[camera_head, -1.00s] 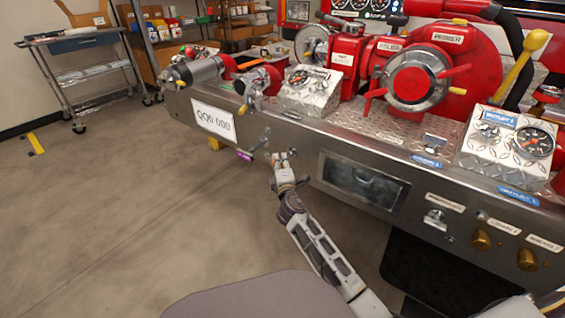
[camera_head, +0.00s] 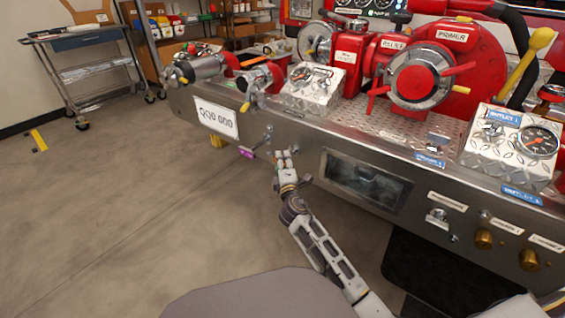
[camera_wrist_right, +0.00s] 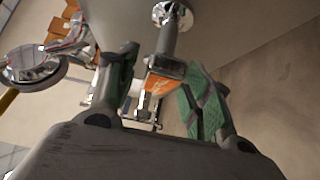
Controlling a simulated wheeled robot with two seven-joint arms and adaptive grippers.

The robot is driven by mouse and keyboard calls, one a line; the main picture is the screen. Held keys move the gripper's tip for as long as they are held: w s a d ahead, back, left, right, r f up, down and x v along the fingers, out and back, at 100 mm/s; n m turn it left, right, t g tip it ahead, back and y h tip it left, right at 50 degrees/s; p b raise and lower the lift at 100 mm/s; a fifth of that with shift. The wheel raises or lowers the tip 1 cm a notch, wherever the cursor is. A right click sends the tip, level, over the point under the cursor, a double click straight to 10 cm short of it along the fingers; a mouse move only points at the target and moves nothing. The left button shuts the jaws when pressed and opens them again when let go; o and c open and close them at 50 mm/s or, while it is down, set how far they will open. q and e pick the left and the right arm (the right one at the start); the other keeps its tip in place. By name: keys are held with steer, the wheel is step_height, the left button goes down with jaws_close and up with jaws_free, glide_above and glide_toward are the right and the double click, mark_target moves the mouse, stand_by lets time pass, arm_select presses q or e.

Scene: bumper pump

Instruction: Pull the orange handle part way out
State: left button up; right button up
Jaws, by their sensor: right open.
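The orange handle (camera_wrist_right: 154,86) shows in the right wrist view as a silver bracket with an orange face, on a silver rod that comes out of a round flange on the metal panel. My right gripper (camera_wrist_right: 163,66) is open, with its green-padded fingers on either side of the handle. There is a visible gap to the right finger; contact with the left finger is unclear. In the head view my right gripper (camera_head: 285,155) is at the panel's lower edge, and the handle cannot be made out there. My left gripper is not in view.
The steel pump panel (camera_head: 312,137) carries red valves, gauges and a sign (camera_head: 215,119). A purple-tipped lever (camera_head: 247,154) sticks out left of my right gripper. A dark recessed window (camera_head: 365,182) lies to its right. The floor (camera_head: 120,215) in front is clear.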

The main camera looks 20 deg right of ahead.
steer(key=s+a, duration=0.1)
steer(key=s, duration=0.9)
steer(key=shift+s+a, duration=0.2)
steer(key=shift+s, duration=0.15)
steer(key=shift+r, duration=0.1)
stand_by(0.6)
